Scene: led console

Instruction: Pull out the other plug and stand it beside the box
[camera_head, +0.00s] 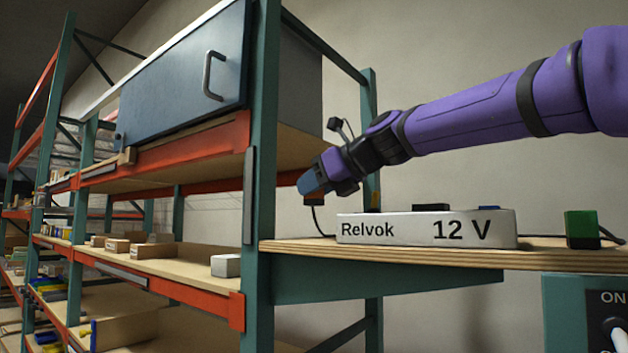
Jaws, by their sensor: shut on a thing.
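The light grey box (410,229), marked "Relvok" and "12 V", sits on a wooden shelf board (400,252). My gripper (315,188) is above and just left of the box's left end. A dark cable hangs from there down behind the box's left end. On the box top are a black part (430,207) and a blue part (488,207).
A teal upright (262,170) stands left of the board. A shelf rack with a blue cabinet (185,75) and small boxes fills the left. A teal panel marked "ON" (590,310) is below the board at right. Bare board shows between the box and the green plug.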

